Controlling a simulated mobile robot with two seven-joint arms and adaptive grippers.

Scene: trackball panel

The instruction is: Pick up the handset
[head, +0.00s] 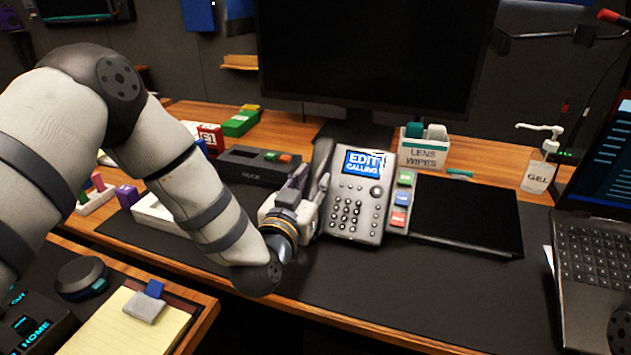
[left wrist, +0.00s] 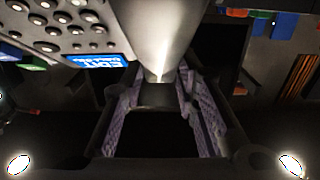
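The handset (head: 322,156) is a dark grey bar standing along the left side of the desk phone (head: 357,205), whose screen reads "EDIT CALLING". My left gripper (head: 312,182) is at the handset, its fingers spread on either side of it. The fingers hide the handset's lower part in the head view. In the left wrist view the handset (left wrist: 160,35) comes down from the top middle towards the space between my purple-padded fingers (left wrist: 163,95). Firm contact does not show. My right gripper is not in view.
A monitor (head: 370,50) stands behind the phone. A dark box (head: 250,165) is left of the gripper, and a lens wipes holder (head: 423,150) is behind the phone's right side. A dark flat panel (head: 466,216) lies to the right. The mat (head: 400,290) in front is clear.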

